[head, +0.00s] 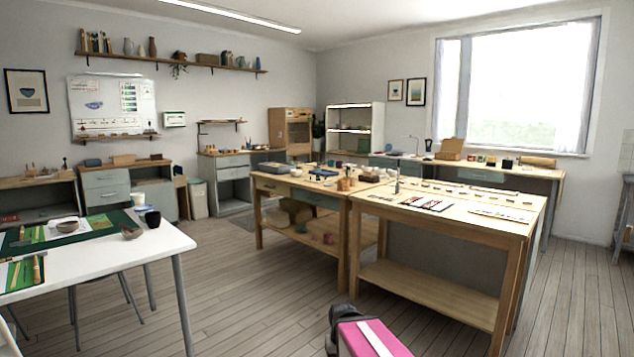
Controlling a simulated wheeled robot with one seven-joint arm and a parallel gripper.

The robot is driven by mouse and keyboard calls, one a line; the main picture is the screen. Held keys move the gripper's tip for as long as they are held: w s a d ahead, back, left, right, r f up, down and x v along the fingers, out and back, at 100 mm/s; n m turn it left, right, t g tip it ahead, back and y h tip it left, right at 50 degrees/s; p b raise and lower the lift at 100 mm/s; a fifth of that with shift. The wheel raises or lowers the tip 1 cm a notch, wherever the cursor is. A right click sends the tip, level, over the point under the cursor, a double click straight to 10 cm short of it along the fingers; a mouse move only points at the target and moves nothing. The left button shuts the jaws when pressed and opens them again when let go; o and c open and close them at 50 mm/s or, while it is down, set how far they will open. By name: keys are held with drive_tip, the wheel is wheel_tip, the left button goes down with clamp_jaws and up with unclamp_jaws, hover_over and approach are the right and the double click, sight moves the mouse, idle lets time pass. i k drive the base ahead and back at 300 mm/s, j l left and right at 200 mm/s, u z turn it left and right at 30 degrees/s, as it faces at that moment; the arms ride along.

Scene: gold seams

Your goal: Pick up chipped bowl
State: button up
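A small grey-brown bowl (131,232) sits on the white table (165,242) at the left, near its right part. A pink and black part at the bottom edge looks like my own arm. No gripper fingers show, and the arm is well apart from both bowls.
A black cup (153,219) stands close to the grey-brown bowl. A chair (100,288) is under the white table. A wooden workbench (455,225) with small items fills the middle right. Wooden floor (245,290) lies open between the table and the bench.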

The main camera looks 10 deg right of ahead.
sight(296, 173)
drive_tip(key=i+j+u, duration=0.1)
drive_tip(key=i+u, duration=0.35)
drive_tip(key=i, duration=3.95)
drive_tip(key=i+z, duration=0.2)
drive_tip(key=i, duration=0.3)
drive_tip(key=i+j+z, duration=0.15)
drive_tip(key=i, duration=0.3)
drive_tip(key=i+j+z, duration=0.2)
drive_tip(key=i, duration=0.3)
drive_tip(key=l, duration=0.05)
